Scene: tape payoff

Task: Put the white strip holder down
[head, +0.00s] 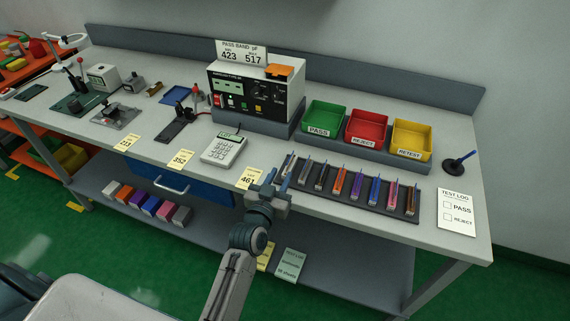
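Behind are a tester (250,92) and green (323,118), red (366,129) and yellow (411,137) bins. A test log sheet (456,211) lies at right.

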